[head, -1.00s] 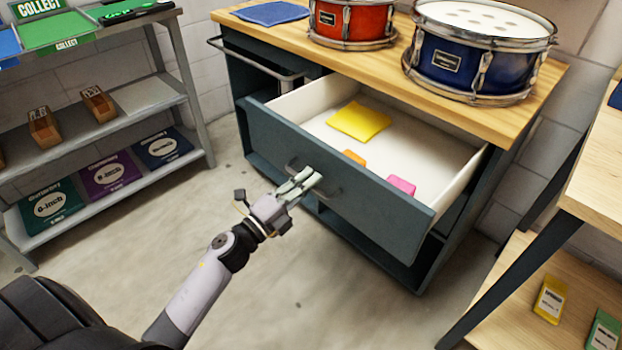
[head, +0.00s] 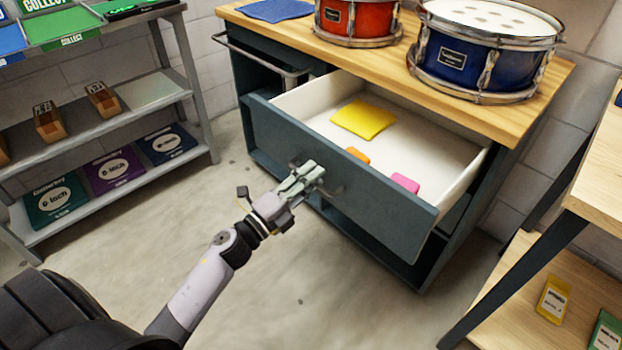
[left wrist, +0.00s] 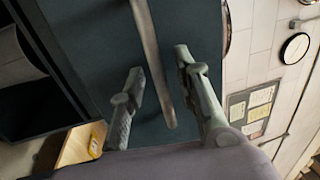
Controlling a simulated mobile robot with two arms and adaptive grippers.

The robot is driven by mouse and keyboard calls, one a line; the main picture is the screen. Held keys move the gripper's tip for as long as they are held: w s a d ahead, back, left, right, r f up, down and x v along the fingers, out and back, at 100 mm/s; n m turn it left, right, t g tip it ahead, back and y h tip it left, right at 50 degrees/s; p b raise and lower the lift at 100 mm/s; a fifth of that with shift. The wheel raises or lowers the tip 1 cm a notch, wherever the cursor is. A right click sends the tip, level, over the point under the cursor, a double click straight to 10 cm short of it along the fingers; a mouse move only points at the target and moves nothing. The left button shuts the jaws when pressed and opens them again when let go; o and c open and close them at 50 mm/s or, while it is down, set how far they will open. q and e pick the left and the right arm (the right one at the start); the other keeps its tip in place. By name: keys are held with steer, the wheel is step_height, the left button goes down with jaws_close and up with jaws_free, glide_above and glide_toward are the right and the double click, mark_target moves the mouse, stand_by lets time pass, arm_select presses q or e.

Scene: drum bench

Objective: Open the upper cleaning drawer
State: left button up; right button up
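The upper drawer (head: 345,175) of the dark cabinet is pulled well out, showing its white inside. A bar handle crosses its dark front; in the left wrist view the handle (left wrist: 152,60) runs between my two fingers. My left gripper (head: 312,172) is at the drawer front, around the handle; it also shows in the left wrist view (left wrist: 158,62). Its fingers stand apart with visible gaps beside the bar. Inside the drawer lie a yellow cloth (head: 363,119), an orange item (head: 357,155) and a pink item (head: 405,183). My right gripper is not in view.
A red drum (head: 357,18), a blue drum (head: 484,55) and a blue cloth (head: 274,10) are on the wooden top (head: 375,62). A grey shelf unit (head: 197,90) stands left, a wooden table (head: 600,140) right. The floor before the drawer is clear.

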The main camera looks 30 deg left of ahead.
arm_select(q)
steer(key=v, duration=1.1)
steer(key=shift+s, duration=0.4)
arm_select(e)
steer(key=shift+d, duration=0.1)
arm_select(q)
steer(key=shift+a+f, duration=0.1)
steer(key=shift+a, duration=0.05)
